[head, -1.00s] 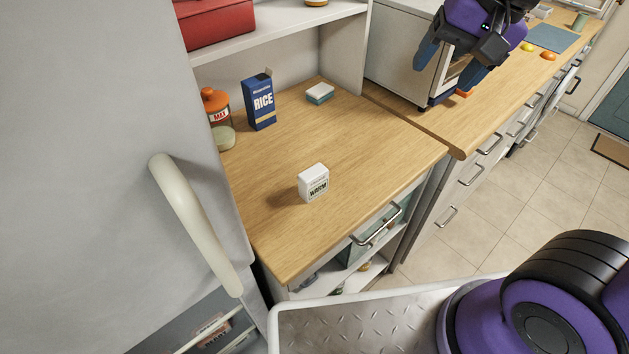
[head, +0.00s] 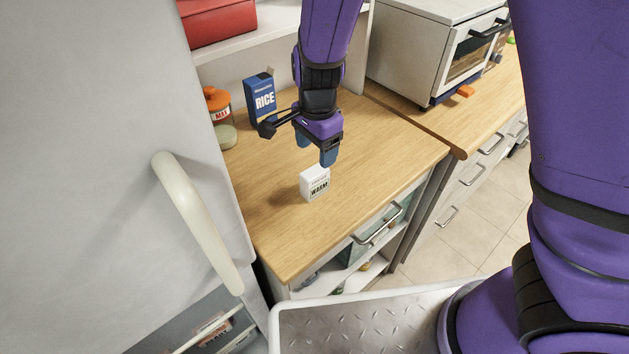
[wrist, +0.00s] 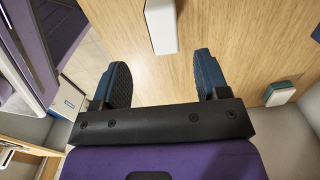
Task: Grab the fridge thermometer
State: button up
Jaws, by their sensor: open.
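The fridge thermometer (head: 314,184) is a small white block with a dark "WARM" label, upright on the wooden counter. In the wrist view the white block (wrist: 161,27) shows at the top, partly cut off by the frame edge, beyond the fingertips. My gripper (head: 317,158) is open and empty, with blue fingers pointing down just above and behind the block. In the wrist view my gripper (wrist: 163,75) has its two fingers well apart, and the block lines up roughly between them. No contact with the block shows.
A blue rice box (head: 260,98) and an orange-lidded jar (head: 219,104) stand at the back left of the counter (head: 270,240). The fridge handle (head: 195,220) juts out at left. A toaster oven (head: 440,50) stands at right. A sponge (wrist: 279,94) lies right in the wrist view.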

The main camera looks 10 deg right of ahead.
aim_at(314, 181)
jog(key=shift+w+a+f, duration=0.1)
jog(key=shift+f, duration=2.7)
jog(key=shift+w+a+f, duration=0.1)
jog(key=shift+f, duration=2.7)
jog(key=c, duration=1)
jog(key=shift+r, duration=0.15)
